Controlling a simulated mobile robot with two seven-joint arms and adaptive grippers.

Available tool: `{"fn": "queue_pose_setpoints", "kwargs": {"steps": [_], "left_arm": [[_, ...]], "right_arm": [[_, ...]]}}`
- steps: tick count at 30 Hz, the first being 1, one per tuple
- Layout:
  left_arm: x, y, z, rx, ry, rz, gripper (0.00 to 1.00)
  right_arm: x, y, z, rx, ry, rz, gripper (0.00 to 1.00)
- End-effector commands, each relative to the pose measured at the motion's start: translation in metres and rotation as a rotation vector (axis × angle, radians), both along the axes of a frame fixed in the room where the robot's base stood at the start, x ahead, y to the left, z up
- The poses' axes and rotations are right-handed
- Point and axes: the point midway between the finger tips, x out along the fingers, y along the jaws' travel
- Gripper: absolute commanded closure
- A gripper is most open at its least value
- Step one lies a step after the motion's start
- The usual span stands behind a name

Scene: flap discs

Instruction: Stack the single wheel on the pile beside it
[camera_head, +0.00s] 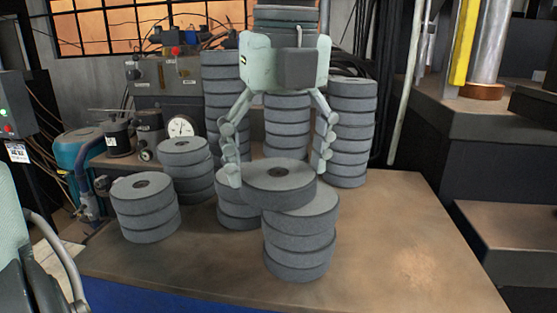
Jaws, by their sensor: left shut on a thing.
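My left gripper (277,180) comes down from above, its two jointed fingers on either side of a grey abrasive wheel (278,197). It is shut on this wheel, which looks roughly level. The held wheel covers the left part of the top of the front pile (300,253), offset to the left and back from it. I cannot tell whether it touches that pile. Another pile (238,211) stands behind and left, partly hidden by the held wheel. My right gripper is not in view.
A short pile (145,212) stands at the left, with another (186,168) behind it. Taller stacks (350,135) stand at the back. A dial gauge (181,128) is at the back left. The bench (410,245) is clear on the right.

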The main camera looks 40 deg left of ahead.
Motion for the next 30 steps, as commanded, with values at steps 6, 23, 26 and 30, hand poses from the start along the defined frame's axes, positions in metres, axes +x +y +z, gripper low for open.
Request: {"fn": "queue_pose_setpoints", "kwargs": {"steps": [6, 23, 26, 30], "left_arm": [[0.000, 0.000, 0.001, 0.001, -0.003, 0.000, 0.64], [0.000, 0.000, -0.002, 0.001, 0.000, 0.000, 0.00], [0.000, 0.000, -0.002, 0.001, 0.000, 0.000, 0.00], [0.000, 0.000, 0.002, 0.000, 0.000, 0.000, 0.00]], "right_arm": [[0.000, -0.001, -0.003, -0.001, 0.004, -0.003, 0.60], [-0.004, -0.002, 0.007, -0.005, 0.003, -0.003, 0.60], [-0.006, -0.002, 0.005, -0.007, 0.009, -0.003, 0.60], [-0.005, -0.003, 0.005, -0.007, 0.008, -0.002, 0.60]]}}
